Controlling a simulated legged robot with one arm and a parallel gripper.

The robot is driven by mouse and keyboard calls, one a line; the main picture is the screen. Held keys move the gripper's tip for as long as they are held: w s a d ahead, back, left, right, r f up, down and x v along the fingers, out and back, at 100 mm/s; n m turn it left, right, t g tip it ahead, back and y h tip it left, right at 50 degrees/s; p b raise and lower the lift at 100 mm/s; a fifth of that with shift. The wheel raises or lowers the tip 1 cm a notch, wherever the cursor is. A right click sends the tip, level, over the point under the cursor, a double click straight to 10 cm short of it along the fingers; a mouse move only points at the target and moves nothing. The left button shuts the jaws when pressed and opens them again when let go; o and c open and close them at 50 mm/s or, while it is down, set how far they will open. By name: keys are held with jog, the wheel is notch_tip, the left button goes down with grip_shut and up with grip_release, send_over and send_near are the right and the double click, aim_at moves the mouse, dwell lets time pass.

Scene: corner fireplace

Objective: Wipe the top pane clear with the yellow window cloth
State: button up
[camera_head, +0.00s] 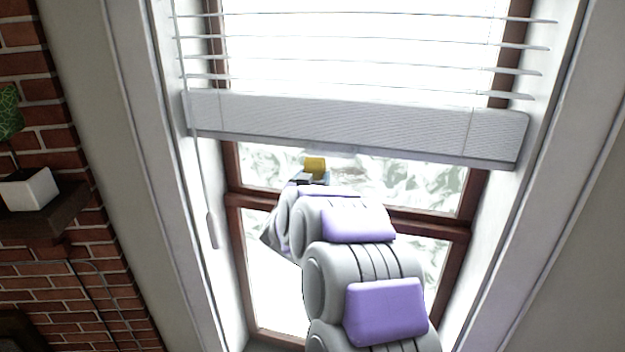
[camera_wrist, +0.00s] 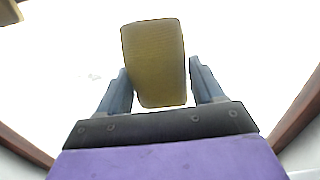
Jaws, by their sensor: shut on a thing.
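The yellow window cloth (camera_head: 315,166) shows in the head view in front of the upper pane (camera_head: 420,188), just below the blind. In the wrist view the cloth (camera_wrist: 153,62) is a thick yellow block between the two fingers. My gripper (camera_wrist: 160,82) is shut on it, and its body (camera_head: 312,178) also shows in the head view. Whitish streaky marks cover the visible strip of the upper pane. I cannot tell whether the cloth touches the glass. The pane's upper part is behind the blind.
A white slatted blind (camera_head: 355,128) hangs over the window's upper part, its bottom rail close above the cloth. A brown crossbar (camera_head: 440,228) divides the panes. A blind wand (camera_head: 212,230) hangs at left. A shelf (camera_head: 45,212) with a white pot (camera_head: 28,188) is on the brick wall.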

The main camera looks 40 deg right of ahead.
aim_at(368, 176)
jog(key=shift+w+d, duration=0.45)
jog(key=shift+d, duration=0.15)
dwell(0.3)
jog(key=shift+s+d+f+b, duration=0.1)
jog(key=shift+s+d+b, duration=0.5)
jog(key=shift+s, duration=0.45)
jog(key=shift+s+d+b, duration=1.1)
jog(key=shift+s+d, duration=0.15)
jog(key=shift+s, duration=0.45)
jog(key=shift+s+d+b, duration=1.05)
jog(key=shift+s+d, duration=0.2)
jog(key=shift+s, duration=0.4)
jog(key=shift+s+d+b, duration=1.1)
jog(key=shift+s+d, duration=0.15)
jog(key=shift+s, duration=0.45)
jog(key=shift+w+a, duration=0.1)
jog(key=shift+w, duration=0.05)
